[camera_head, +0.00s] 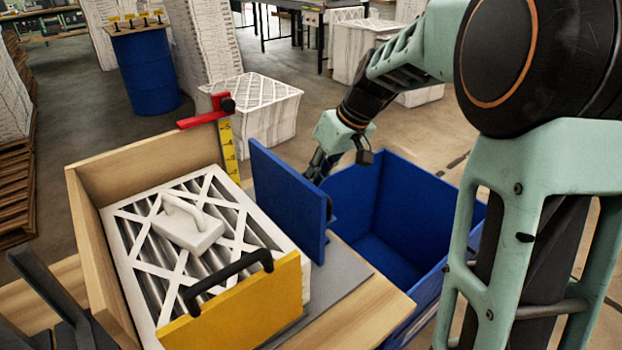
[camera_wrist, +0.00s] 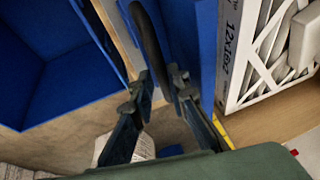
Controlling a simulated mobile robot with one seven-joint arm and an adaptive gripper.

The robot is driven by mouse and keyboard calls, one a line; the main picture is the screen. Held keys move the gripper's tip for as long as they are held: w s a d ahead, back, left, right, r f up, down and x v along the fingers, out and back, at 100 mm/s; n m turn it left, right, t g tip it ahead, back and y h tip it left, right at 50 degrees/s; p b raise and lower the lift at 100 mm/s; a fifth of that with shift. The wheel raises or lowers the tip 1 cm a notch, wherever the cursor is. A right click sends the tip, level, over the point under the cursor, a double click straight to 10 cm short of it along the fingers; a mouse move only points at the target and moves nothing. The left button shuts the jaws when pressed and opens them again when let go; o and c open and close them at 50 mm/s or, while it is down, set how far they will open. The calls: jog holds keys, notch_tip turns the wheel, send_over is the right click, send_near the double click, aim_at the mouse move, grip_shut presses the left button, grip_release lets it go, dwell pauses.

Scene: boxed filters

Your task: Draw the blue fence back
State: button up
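The blue fence (camera_head: 285,195) is an upright panel at the right side of the white boxed filter (camera_head: 140,235) in the head view. In the wrist view the fence (camera_wrist: 203,45) stands between its black handle (camera_wrist: 147,40) and the filter (camera_wrist: 250,65). My gripper (camera_wrist: 162,82) has its two fingers on either side of the handle's near end and looks shut on it. In the head view my gripper (camera_head: 318,168) is at the fence's far right side, its fingertips mostly hidden by the panel.
A yellow panel (camera_head: 245,305) with a black handle closes the front. A wooden wall (camera_head: 95,260) stands left. A yellow ruler (camera_head: 229,150) with a red stop (camera_head: 207,118) is behind. A blue bin (camera_head: 415,200), empty where visible, sits right of the bench.

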jog(key=shift+o, duration=0.3)
jog(key=shift+d, duration=0.15)
jog(key=shift+r, duration=0.1)
jog(key=v, duration=1.2)
jog(key=shift+w, duration=0.1)
